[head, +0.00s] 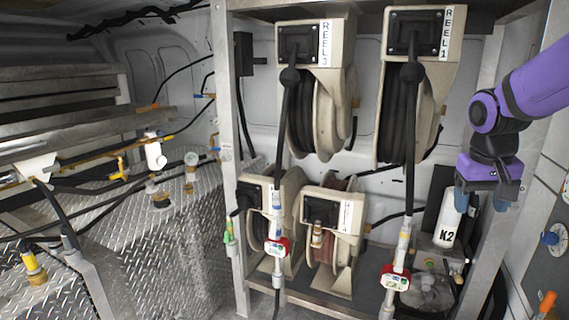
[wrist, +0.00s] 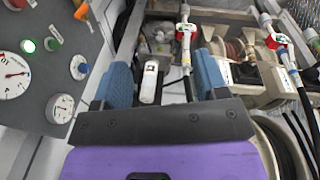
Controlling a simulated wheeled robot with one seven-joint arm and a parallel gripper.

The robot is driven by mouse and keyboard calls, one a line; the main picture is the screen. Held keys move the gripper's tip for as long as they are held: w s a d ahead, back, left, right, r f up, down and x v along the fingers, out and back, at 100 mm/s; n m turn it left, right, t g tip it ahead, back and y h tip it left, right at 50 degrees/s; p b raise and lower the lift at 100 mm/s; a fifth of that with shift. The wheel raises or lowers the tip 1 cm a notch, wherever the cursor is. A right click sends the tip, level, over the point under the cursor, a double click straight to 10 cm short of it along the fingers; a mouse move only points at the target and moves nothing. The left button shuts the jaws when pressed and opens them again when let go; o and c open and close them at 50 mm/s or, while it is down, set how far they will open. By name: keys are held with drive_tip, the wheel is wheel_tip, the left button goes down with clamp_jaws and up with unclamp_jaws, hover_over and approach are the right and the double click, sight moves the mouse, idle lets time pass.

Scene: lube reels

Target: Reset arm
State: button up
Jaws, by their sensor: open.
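My gripper (head: 483,196) is at the right of the head view, on my purple arm, pointing down in front of the right frame post. Its two blue fingers are apart, with nothing held between them. In the wrist view my gripper (wrist: 161,78) also shows open. A white cylinder marked K2 (head: 447,222) stands beyond and left of the fingers in the head view. In the wrist view the white cylinder (wrist: 149,82) appears between the fingers, farther off; I cannot tell any contact.
Hose reels marked REEL 3 (head: 318,90) and REEL 1 (head: 420,85) hang above smaller reels. Hoses with red-and-white nozzles (head: 395,280) hang in front. A gauge panel (wrist: 45,75) lies left in the wrist view. Diamond-plate metal (head: 150,250) fills the left.

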drive_tip(key=s+a+r+n+t, duration=0.1)
drive_tip(key=s+a+r+t, duration=0.1)
drive_tip(key=s+a, duration=0.3)
drive_tip(key=s+a+r+n+t+y, duration=0.1)
drive_tip(key=s+a+r+n+t, duration=0.1)
drive_tip(key=s+a, duration=0.4)
drive_tip(key=s+r, duration=0.1)
drive_tip(key=s, duration=0.2)
drive_tip(key=shift+s+a+r+t+y, duration=0.2)
drive_tip(key=shift+a+r+t+y, duration=0.1)
drive_tip(key=shift+r, duration=0.1)
